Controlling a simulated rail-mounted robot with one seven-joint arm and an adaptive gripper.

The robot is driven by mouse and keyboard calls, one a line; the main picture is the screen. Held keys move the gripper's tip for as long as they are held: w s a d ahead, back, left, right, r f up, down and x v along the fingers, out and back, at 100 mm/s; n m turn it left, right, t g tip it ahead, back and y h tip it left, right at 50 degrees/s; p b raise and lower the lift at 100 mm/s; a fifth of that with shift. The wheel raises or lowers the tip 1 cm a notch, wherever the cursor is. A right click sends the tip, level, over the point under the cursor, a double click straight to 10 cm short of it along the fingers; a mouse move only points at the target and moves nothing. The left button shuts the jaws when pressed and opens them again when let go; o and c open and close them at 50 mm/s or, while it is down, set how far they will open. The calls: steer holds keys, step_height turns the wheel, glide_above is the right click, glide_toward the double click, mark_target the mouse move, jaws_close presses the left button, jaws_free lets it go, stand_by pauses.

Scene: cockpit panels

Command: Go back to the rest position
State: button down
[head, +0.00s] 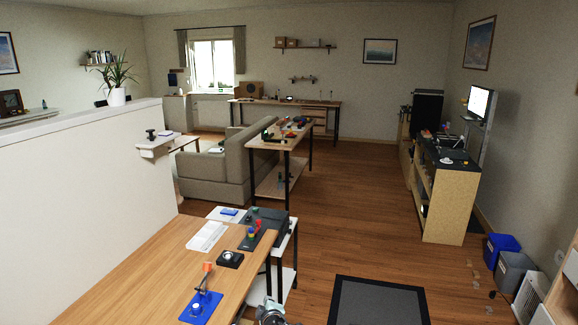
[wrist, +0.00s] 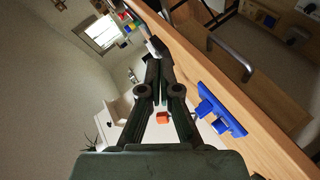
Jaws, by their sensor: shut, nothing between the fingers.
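My gripper (wrist: 158,72) extends up the middle of the wrist view, with its two dark fingers together and nothing visible between the tips. A blue panel (wrist: 228,121) with raised blue blocks lies on the wooden table to the right of the fingers. In the head view a grey part of my arm shows at the bottom edge beside the table's right side; the fingers cannot be made out there. The blue panel also shows in the head view (head: 210,304), with an orange-topped upright and a white knob. My gripper looks apart from it.
The wooden table (head: 150,282) fills the lower left, with a small black box (head: 230,259) and white sheet (head: 206,236). A grey panel (head: 262,241) with coloured knobs stands behind. A metal handle (wrist: 234,53) arches near the table edge in the wrist view. Open floor lies right.

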steer(key=s+d+f+m+g+h, duration=0.3)
steer(key=s+d+f+m+g, duration=0.15)
steer(key=s+d+f, duration=0.65)
steer(key=s+d+f+m+g+h, duration=0.2)
steer(key=s+d+f+m+g, duration=0.2)
steer(key=s+d+f+g, duration=0.65)
steer(key=s+d+f+m+g+y, duration=0.1)
steer(key=s+f, duration=0.5)
steer(key=s, duration=0.9)
steer(key=s+d+f+m+g+y, duration=0.1)
steer(key=s+f+m+g, duration=0.3)
steer(key=s, duration=1.1)
step_height(320, 180, down, 2)
steer(key=shift+s+d+f+m, duration=0.2)
steer(key=shift+s+d+m, duration=0.1)
steer(key=shift+d+m, duration=0.25)
